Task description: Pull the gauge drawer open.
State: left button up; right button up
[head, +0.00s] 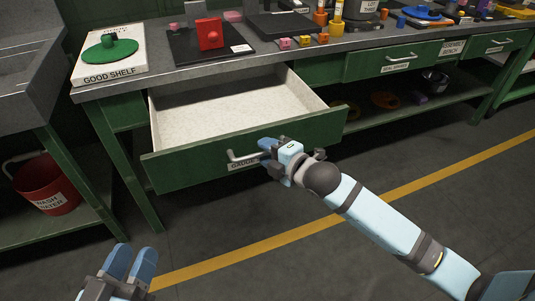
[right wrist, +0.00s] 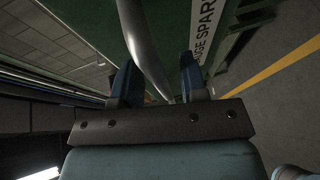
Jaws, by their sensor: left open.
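The gauge drawer (head: 180,162) is green with a pale, empty inside and stands pulled well out of the bench. Its front carries a grey bar handle (head: 243,156) and a white label, partly covered by my gripper. My right gripper (head: 268,153) is at the right part of this handle. My left gripper (head: 131,262) is open and empty at the lower left, apart from the drawer.
A second closed drawer (head: 390,62) lies to the right. The bench top bears a good shelf plate (head: 112,62) with a green disc and a red block (head: 210,34). A red bucket (head: 45,186) stands at left. The floor before the drawer is clear.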

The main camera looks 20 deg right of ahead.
aim_at(260, 138)
jog(key=shift+w, duration=0.1)
grip_shut()
jog(key=w+p, duration=0.4)
jog(key=w, duration=0.1)
jog(key=shift+w+a+r, duration=0.1)
jog(key=shift+a+r, duration=0.05)
jog(key=shift+r, duration=0.05)
jog(key=shift+w+f, duration=0.2)
jog(key=shift+w, duration=0.15)
pick_arm(q)
jog(key=r, duration=0.1)
jog(key=a+r+t, duration=0.1)
jog(key=shift+r+n+y, duration=0.3)
jog(key=shift+r, duration=0.05)
pick_arm(e)
grip_release()
pick_arm(q)
jog(key=shift+s+d, duration=0.1)
